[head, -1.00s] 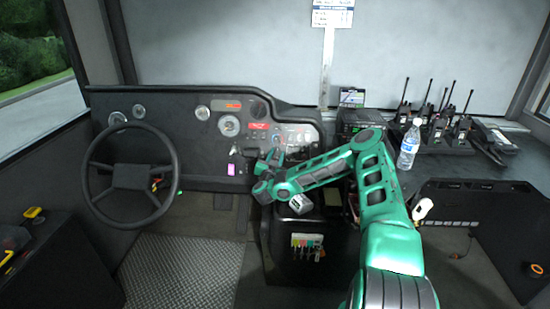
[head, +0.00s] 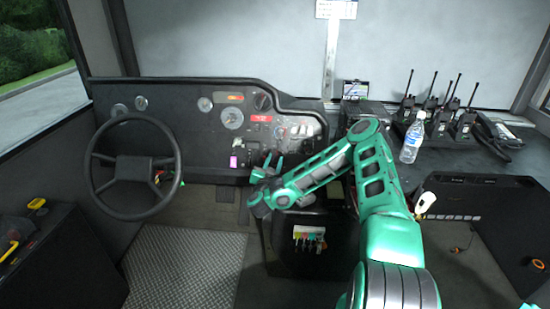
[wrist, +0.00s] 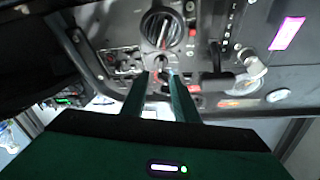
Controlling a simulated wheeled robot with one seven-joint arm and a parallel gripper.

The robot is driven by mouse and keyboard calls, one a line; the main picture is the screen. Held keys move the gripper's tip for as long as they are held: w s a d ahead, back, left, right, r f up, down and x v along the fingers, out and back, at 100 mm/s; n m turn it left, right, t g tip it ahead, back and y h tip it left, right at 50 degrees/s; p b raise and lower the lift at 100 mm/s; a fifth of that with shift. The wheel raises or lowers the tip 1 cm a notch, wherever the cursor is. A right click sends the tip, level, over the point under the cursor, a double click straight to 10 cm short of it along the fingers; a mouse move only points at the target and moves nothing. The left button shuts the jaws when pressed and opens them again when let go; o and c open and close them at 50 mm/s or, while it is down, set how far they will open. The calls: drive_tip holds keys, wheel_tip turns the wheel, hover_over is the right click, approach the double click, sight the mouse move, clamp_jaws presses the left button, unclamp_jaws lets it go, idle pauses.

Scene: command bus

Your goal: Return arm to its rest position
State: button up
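My green arm (head: 375,190) reaches up from the lower right, bends at the elbow and points left toward the black dashboard (head: 190,112). My gripper (head: 272,163) is in front of the lower right part of the dashboard, right of a small pink-lit display (head: 234,160). In the wrist view my two green fingers (wrist: 160,90) stand apart with nothing held between them. Beyond their tips are a large black rotary knob (wrist: 161,28) and small switches. I cannot tell how far the tips are from the panel.
A steering wheel (head: 134,170) is at left. Several handheld radios (head: 440,118) and a water bottle (head: 412,139) stand on the right counter, close to my elbow. Coloured key tags (head: 309,239) hang on the console below my forearm. The chequered floor (head: 180,265) is clear.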

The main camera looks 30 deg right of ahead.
drive_tip(key=shift+s+a, duration=0.3)
drive_tip(key=shift+s, duration=0.1)
